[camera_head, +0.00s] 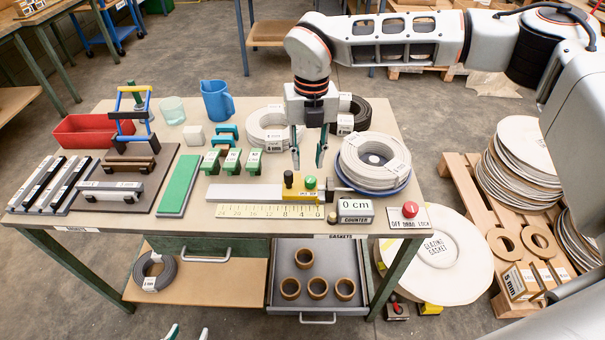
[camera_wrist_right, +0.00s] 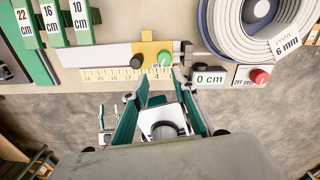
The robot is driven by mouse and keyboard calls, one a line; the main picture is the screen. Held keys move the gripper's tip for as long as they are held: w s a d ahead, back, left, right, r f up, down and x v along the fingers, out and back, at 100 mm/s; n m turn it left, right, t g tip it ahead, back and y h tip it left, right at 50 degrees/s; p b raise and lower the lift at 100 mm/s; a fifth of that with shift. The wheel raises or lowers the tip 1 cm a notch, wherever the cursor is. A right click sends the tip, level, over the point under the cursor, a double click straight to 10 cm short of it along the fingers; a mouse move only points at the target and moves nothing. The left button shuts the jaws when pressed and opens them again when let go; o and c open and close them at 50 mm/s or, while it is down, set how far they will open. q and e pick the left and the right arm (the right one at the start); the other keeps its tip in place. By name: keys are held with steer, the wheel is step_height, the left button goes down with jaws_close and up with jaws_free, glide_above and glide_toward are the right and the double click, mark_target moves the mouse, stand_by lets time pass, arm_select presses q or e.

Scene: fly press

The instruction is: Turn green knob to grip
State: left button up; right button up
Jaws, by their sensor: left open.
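The green knob (camera_head: 310,183) sits on top of the yellow block of the measuring feed, near the front of the bench. It also shows in the right wrist view (camera_wrist_right: 164,59), with a black knob (camera_wrist_right: 137,62) to its left. My right gripper (camera_head: 309,163) is over the bench just behind the green knob in the head view, fingers pointing down. Its green-padded fingers stand apart with nothing between them. In the right wrist view the knob lies just beyond the fingertips (camera_wrist_right: 158,84). My left gripper (camera_head: 188,333) shows only its separated fingertips at the bottom edge.
A cable coil (camera_head: 375,160) stands close right of my right gripper. Green blocks (camera_head: 232,161) are to its left. A 0 cm counter (camera_head: 355,210), a red-button switch box (camera_head: 410,210) and a yellow ruler (camera_head: 270,211) lie along the front. An open drawer (camera_head: 335,265) projects below.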

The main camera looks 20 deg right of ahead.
mark_target(311, 180)
steer(key=shift+w+d+r, duration=0.1)
steer(key=shift+w+d, duration=0.2)
steer(key=shift+d, duration=0.2)
steer(key=shift+d+f, duration=0.1)
steer(key=shift+f, duration=0.15)
step_height(311, 180, down, 7)
jaws_close()
